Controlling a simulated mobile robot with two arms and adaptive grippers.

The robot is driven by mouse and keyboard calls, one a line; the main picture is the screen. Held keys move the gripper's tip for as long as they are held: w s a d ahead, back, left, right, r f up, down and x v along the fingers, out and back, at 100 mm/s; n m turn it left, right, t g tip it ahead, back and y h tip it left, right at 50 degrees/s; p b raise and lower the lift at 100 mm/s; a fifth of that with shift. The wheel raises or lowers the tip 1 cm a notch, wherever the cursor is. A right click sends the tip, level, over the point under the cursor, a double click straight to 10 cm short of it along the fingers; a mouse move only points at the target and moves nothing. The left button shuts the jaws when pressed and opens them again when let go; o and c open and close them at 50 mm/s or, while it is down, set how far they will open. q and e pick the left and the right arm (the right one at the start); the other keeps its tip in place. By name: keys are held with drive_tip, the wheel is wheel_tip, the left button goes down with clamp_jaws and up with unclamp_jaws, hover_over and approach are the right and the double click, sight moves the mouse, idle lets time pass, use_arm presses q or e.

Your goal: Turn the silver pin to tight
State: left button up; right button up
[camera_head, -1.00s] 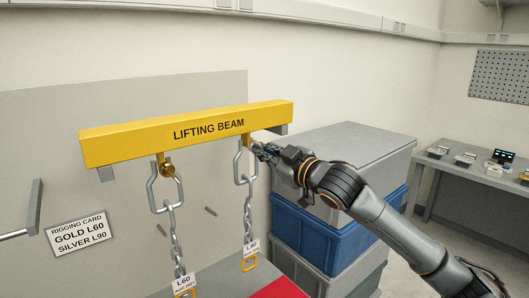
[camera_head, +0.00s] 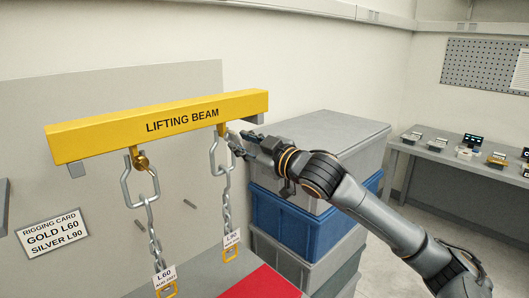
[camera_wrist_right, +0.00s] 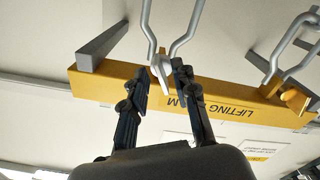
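The yellow lifting beam (camera_head: 100,135) carries two hanging shackles with chains. The silver pin (camera_wrist_right: 161,69) shows in the right wrist view at the top of one shackle, under the beam. In the head view it sits at the right shackle (camera_head: 214,158), largely hidden by my gripper. My right gripper (camera_head: 240,142) is beside that shackle; its fingers also show in the right wrist view (camera_wrist_right: 161,80), open, one on each side of the pin with gaps visible. The gold pin (camera_head: 142,162) is at the left shackle. My left gripper is out of view.
A rigging card (camera_head: 52,233) reads gold L60, silver L90. Chain tags L60 (camera_head: 163,276) and L90 (camera_head: 231,239) hang below. Stacked grey and blue crates (camera_head: 285,222) stand close under my right arm. A bench (camera_head: 430,155) is at the far right.

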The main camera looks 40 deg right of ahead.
drive_tip(key=s, duration=1)
drive_tip(key=shift+s+d, duration=0.4)
